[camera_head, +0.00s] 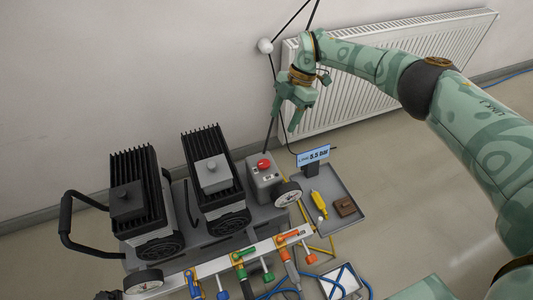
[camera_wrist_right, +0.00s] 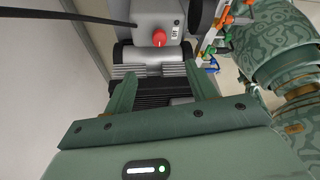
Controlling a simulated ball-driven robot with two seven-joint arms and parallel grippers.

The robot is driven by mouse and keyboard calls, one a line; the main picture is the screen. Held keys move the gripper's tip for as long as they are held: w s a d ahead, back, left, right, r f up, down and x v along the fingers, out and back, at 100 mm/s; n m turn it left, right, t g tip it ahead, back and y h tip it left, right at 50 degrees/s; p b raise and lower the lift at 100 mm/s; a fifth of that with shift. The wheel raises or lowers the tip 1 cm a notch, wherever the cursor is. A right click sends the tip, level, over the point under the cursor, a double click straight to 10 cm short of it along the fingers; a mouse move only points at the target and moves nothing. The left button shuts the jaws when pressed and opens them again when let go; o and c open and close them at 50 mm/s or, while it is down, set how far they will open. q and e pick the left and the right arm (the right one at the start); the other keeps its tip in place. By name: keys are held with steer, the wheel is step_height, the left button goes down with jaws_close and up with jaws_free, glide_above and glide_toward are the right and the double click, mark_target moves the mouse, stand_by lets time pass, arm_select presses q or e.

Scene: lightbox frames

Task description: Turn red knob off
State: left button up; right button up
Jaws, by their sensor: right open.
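The red knob (camera_head: 264,164) sits on top of a grey control box (camera_head: 262,182) at the right end of a compressor unit. It also shows in the right wrist view (camera_wrist_right: 159,39), near the top centre, just beyond the fingers. My right gripper (camera_head: 286,114) is open and empty, above and behind the box, pointing down. In the right wrist view its two fingers (camera_wrist_right: 160,70) are spread, with nothing between them touching either one. The knob is apart from the fingers. My left gripper is out of view.
Two black finned motors (camera_head: 140,195) stand left of the box. A pressure gauge (camera_head: 288,194), a 5.5 bar display (camera_head: 314,156) and a tray (camera_head: 350,218) are to its right. Coloured valves line a front rail (camera_head: 215,265). A radiator (camera_head: 350,105) and a dark cable lie behind.

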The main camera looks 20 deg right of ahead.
mark_target(265, 162)
steer(key=b+x, duration=0.4)
steer(key=x, duration=1.1)
steer(key=shift+b, duration=0.3)
steer(key=shift+a+f, duration=0.25)
steer(key=shift+f, duration=0.25)
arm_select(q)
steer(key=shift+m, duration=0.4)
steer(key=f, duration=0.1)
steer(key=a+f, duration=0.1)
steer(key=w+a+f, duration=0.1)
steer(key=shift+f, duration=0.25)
arm_select(e)
steer(key=c, duration=1)
